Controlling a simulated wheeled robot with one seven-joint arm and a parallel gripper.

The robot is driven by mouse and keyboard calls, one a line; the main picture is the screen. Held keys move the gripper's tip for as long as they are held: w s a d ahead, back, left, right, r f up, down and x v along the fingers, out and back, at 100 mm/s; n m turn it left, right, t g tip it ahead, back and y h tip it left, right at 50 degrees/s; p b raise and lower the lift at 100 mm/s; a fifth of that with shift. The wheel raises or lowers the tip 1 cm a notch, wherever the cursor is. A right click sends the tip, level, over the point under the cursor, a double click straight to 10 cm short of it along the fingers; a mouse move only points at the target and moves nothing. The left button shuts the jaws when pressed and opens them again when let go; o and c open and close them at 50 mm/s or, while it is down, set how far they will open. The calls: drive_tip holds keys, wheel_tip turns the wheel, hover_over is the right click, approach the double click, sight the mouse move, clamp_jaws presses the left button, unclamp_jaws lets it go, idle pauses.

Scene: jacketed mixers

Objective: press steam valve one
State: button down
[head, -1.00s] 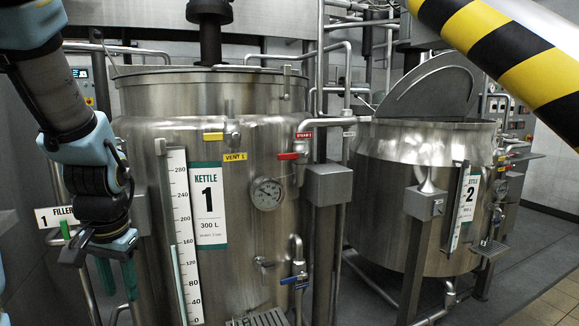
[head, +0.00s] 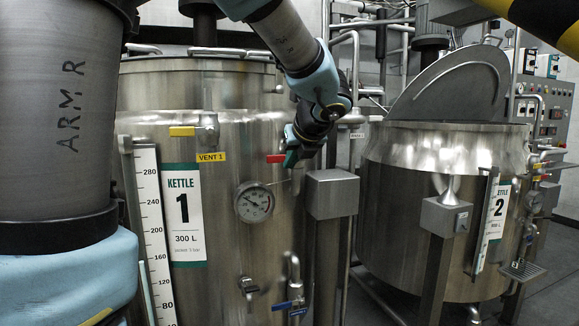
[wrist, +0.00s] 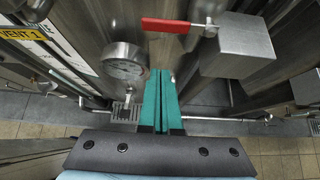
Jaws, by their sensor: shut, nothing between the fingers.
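The red lever handle (head: 276,158) of a valve sits on the right side of kettle 1, partly covered by my gripper. In the wrist view the red handle (wrist: 166,26) lies level, beyond my fingertips and a little above them. My gripper (head: 291,160) is beside the right end of the visible red part; I cannot tell from the head view if it touches. In the wrist view the teal fingers of my gripper (wrist: 160,72) are together and empty, with a gap to the handle in the picture. The red steam label is hidden behind my arm.
Kettle 1 (head: 235,200) carries a yellow handle (head: 182,131) with a VENT 1 label (head: 211,157), a gauge (head: 254,203) and a blue-handled valve (head: 283,304). A grey box (head: 331,193) stands just right of my gripper. Kettle 2 (head: 400,220) is farther right.

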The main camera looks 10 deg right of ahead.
drive_tip(key=shift+f, duration=0.1)
drive_tip(key=x, duration=1)
wheel_tip(320, 180, up, 4)
drive_tip(key=p, duration=0.3)
drive_tip(key=shift+s+a, duration=0.1)
drive_tip(key=shift+a, duration=0.05)
drive_tip(key=shift+r+y+p, duration=0.25)
drive_tip(key=shift+y+p, duration=0.05)
drive_tip(key=shift+p, duration=0.25)
